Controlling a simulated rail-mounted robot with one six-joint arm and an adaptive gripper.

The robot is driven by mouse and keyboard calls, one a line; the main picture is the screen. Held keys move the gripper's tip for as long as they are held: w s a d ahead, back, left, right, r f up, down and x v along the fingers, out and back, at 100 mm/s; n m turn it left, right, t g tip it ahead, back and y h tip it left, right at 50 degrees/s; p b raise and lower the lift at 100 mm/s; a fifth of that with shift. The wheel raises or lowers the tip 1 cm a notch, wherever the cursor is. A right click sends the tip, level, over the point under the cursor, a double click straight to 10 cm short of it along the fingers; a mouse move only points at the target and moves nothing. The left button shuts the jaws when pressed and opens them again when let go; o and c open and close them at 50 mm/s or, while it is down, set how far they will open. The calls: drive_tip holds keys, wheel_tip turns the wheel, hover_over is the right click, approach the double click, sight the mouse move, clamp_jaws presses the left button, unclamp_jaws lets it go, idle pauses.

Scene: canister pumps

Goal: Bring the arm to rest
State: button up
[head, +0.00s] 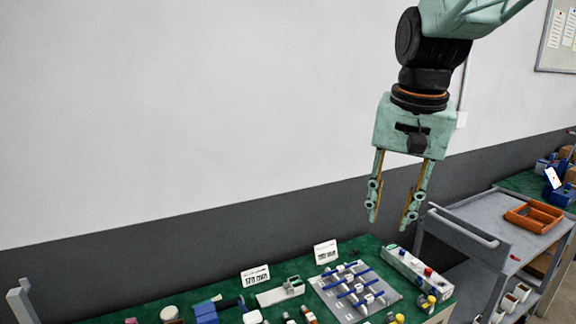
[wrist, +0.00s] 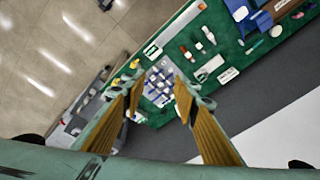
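My gripper (head: 390,220) is pale green with yellow-lined fingers and points downward, high above the right end of the green bench (head: 150,306). Its two fingers are apart with nothing between them. In the wrist view my gripper (wrist: 152,100) also shows spread fingers, with the bench far below. My arm comes down from the top right and touches nothing in view.
A grey plate with blue bars (head: 352,290), a white box with buttons (head: 412,270) and two label cards stand on the bench. A grey cart (head: 480,230) with an orange tray (head: 534,216) is at the right. The space before the wall is free.

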drive_tip(key=s+f+n+t, duration=0.1)
drive_tip(key=s+n, duration=0.4)
drive_tip(key=s, duration=2.3)
drive_tip(key=shift+s+f+t, duration=0.3)
drive_tip(key=shift+s+f, duration=0.1)
